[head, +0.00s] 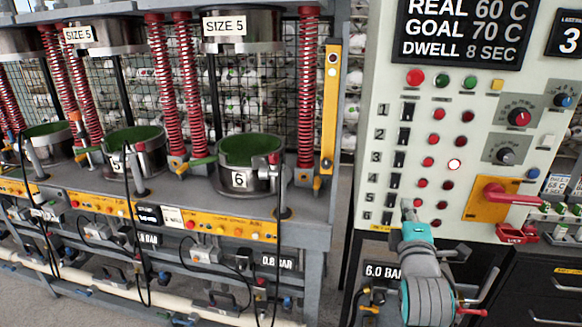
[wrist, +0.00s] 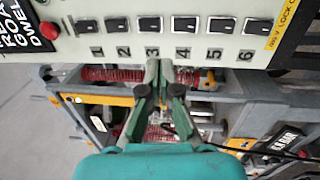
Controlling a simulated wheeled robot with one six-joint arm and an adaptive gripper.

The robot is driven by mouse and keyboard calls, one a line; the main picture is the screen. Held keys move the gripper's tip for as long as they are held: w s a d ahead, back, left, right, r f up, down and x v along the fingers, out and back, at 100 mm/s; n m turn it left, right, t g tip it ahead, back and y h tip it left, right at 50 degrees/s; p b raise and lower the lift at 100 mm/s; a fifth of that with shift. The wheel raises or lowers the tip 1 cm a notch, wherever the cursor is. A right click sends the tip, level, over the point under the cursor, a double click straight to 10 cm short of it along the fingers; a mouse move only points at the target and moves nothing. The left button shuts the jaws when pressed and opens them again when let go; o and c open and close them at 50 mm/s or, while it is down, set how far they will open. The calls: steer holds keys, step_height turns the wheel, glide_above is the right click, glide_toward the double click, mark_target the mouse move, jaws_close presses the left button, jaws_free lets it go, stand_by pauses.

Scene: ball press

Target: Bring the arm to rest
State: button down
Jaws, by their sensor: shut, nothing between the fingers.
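My gripper (head: 407,208) is at the lower front of the light control panel (head: 385,85), close to the lowest numbered black switches. My teal and grey wrist shows below it. In the wrist view, my gripper (wrist: 159,66) is shut and empty. Its fingertips point at the panel edge near black switches 3 (wrist: 149,24) and 4 (wrist: 184,25). I cannot tell whether the tips touch the panel. The arm is extended towards the panel.
Presses with red springs stand at the left, including press 6 (head: 250,165). A red rotary handle (head: 510,193) sticks out right of my gripper. The display (head: 460,32) reads real 60 C, goal 70 C. One round lamp (head: 455,165) is lit.

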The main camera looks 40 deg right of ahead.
steer(key=shift+f, duration=0.1)
steer(key=s+a+f+m+t+y, duration=0.15)
steer(key=a+f+y, duration=0.25)
steer(key=a+f, duration=0.7)
steer(key=s+a+f+m+t+y, duration=0.1)
steer(key=s+a+f+t+y, duration=0.2)
steer(key=a+f, duration=0.75)
steer(key=s+a+f+m+g+y, duration=0.1)
steer(key=s+a+f+m+y, duration=0.1)
steer(key=s+a+y, duration=0.2)
steer(key=s+a+f+m+g+y, duration=0.1)
steer(key=s+a+m+y, duration=0.2)
steer(key=s+a, duration=0.8)
steer(key=s, duration=0.6)
steer(key=shift+a+f+y, duration=0.25)
steer(key=shift+f+y, duration=0.1)
steer(key=shift+y, duration=0.05)
steer(key=shift+m, duration=0.25)
